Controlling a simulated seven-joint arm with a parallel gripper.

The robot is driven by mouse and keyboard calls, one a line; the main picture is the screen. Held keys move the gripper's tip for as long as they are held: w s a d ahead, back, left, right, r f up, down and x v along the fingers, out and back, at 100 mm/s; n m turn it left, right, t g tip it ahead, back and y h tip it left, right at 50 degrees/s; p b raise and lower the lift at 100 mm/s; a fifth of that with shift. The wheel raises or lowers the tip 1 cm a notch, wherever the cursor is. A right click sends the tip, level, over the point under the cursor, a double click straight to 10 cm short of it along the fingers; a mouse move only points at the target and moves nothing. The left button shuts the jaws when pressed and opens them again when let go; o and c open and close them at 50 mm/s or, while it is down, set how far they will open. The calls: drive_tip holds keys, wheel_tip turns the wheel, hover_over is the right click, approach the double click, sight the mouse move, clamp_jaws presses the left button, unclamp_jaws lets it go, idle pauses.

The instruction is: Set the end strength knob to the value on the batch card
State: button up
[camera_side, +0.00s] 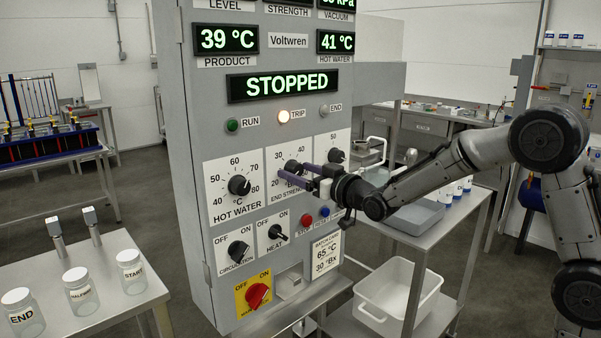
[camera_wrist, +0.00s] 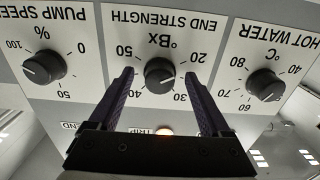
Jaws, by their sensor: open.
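The end strength knob (camera_wrist: 159,73) is black and round on a white °Bx dial marked 20 to 50, upside down in the wrist view. I cannot read its pointer surely. My gripper (camera_wrist: 159,78) is open, with one dark purple finger on each side of the knob and a gap to it. In the side view my gripper (camera_side: 291,176) reaches the panel from the right and partly covers the knob and dial. The batch card (camera_side: 326,260), low on the panel, reads 65 °C and 30 °Bx.
The hot water knob (camera_wrist: 265,84) and pump speed knob (camera_wrist: 44,68) flank the dial. The display (camera_side: 286,83) reads STOPPED and the trip lamp (camera_side: 284,116) glows. Below are the heat knob (camera_side: 278,233), red button (camera_side: 307,220) and blue button (camera_side: 325,211).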

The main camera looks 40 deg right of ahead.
drive_tip(key=shift+c, duration=0.4)
clamp_jaws()
drive_tip(key=m, duration=0.3)
drive_tip(key=shift+r+m, duration=0.1)
drive_tip(key=shift+m, duration=0.3)
drive_tip(key=m, duration=0.4)
drive_tip(key=shift+m, duration=0.3)
drive_tip(key=m, duration=0.3)
drive_tip(key=shift+m, duration=2.1)
